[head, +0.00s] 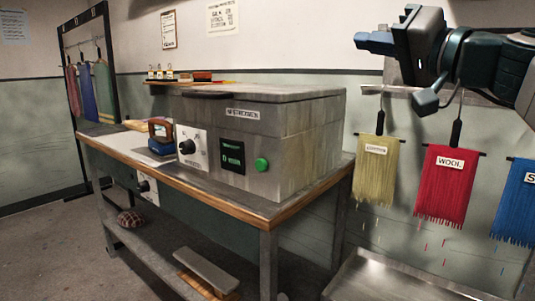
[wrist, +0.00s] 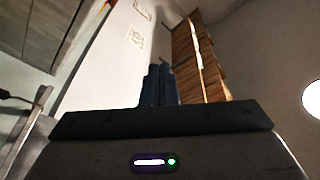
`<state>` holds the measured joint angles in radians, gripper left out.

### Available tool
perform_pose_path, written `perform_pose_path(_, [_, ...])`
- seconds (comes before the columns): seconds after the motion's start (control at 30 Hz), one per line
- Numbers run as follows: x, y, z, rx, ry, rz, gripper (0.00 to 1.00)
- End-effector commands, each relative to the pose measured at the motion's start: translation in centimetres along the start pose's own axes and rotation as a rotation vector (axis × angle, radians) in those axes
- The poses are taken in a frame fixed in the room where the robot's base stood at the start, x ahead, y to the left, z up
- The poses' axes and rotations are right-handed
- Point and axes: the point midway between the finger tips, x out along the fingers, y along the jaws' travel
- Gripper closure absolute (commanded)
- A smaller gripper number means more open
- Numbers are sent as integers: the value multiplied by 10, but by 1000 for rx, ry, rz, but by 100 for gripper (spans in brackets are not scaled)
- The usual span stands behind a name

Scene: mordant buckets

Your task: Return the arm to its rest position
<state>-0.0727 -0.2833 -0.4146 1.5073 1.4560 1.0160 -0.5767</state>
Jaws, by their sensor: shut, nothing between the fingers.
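My gripper (head: 375,42) is raised at the upper right of the head view, in front of the wall and well above the table. Its fingers point left and it holds nothing. In the wrist view its dark blue fingers (wrist: 160,86) stand together beyond the dark palm. My arm reaches in from the right edge of the head view.
A large grey box with a green button (head: 262,164) stands on a wood-edged table (head: 225,203). Labelled yellow (head: 376,175), red (head: 443,190) and blue (head: 519,205) fringed cloths hang below my arm. A metal basin (head: 400,280) is at the lower right. Air around the gripper looks clear.

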Motion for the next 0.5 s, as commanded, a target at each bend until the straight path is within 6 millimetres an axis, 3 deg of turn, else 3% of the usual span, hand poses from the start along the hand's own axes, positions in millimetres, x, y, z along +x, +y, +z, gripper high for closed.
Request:
perform_pose_path(0.27, [12,11,20,47,-116,118,100])
perform_pose_path(0.5, [18,28,62,98,-306,303,100])
